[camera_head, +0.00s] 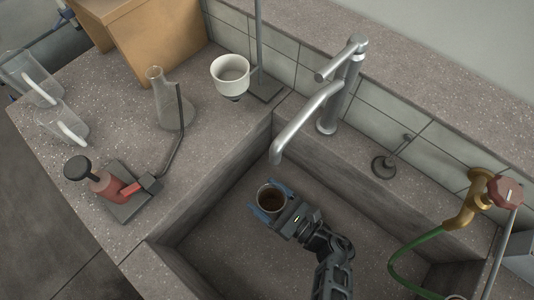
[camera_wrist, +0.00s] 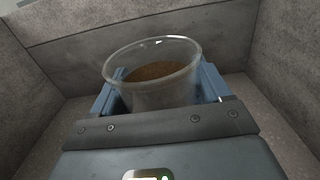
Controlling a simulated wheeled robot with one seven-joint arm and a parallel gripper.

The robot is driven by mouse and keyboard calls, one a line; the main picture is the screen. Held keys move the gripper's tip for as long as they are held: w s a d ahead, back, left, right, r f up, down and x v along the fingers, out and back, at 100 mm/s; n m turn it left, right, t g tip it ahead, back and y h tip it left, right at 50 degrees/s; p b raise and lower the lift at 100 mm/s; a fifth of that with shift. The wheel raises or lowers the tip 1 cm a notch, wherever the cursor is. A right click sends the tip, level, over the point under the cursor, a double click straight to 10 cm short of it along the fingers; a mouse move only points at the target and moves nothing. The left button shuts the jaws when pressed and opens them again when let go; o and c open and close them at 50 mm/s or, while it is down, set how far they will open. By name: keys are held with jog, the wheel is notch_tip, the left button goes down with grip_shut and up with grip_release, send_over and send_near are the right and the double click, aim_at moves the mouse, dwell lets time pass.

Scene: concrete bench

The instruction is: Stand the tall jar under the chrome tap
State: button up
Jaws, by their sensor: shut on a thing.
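The tall jar (camera_head: 271,198) is a clear round vessel with brown contents inside. My gripper (camera_head: 270,203) is shut on it, with a blue finger on each side. In the wrist view the jar (camera_wrist: 155,75) sits upright or nearly so between the blue fingers, its rim open and its lower part hidden by my gripper. The chrome tap (camera_head: 325,100) stands on the ledge behind the basin. Its spout end hangs over the basin, a little above and right of the jar in the head view. I cannot tell whether the jar's base touches the basin floor.
The concrete basin (camera_head: 215,250) has free floor around the jar. A brass tap (camera_head: 466,205) with a red handle and green hose is at the right.

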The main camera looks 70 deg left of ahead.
jog(key=shift+f, duration=0.15)
jog(key=shift+f, duration=0.15)
jog(key=o, duration=1.1)
jog(key=shift+r, duration=0.2)
jog(key=shift+w+d, duration=0.15)
jog(key=shift+d, duration=0.05)
jog(key=v, duration=1.1)
jog(key=shift+w+d+p, duration=0.1)
jog(key=shift+d+p, duration=0.2)
jog(key=shift+p, duration=0.1)
